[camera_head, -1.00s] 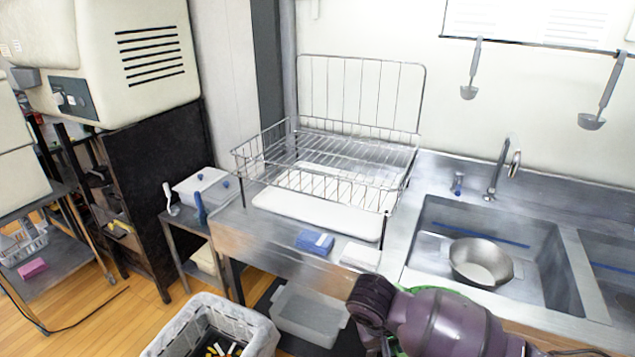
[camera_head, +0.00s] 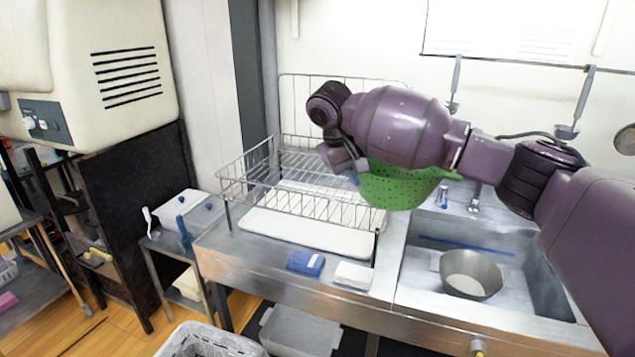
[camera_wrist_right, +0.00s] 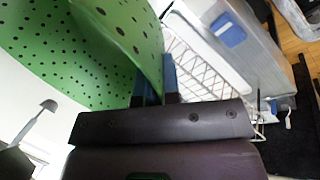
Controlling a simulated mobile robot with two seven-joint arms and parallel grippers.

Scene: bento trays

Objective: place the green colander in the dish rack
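The green colander (camera_head: 400,187), dotted with small holes, hangs in the air in the head view, at the right end of the wire dish rack (camera_head: 298,192) and left of the tap. My right gripper (camera_head: 354,177) is shut on the colander's rim. In the right wrist view the colander wall (camera_wrist_right: 105,45) passes between the blue fingertips (camera_wrist_right: 155,82), and the rack's wires (camera_wrist_right: 205,62) show beyond it. The purple arm hides part of the colander and the rack's back right side. My left gripper is not in view.
A white drip tray (camera_head: 300,232) lies under the rack. A blue sponge (camera_head: 306,263) and a white cloth (camera_head: 353,275) lie on the counter in front. A metal bowl (camera_head: 470,275) sits in the sink. The visible part of the rack is empty.

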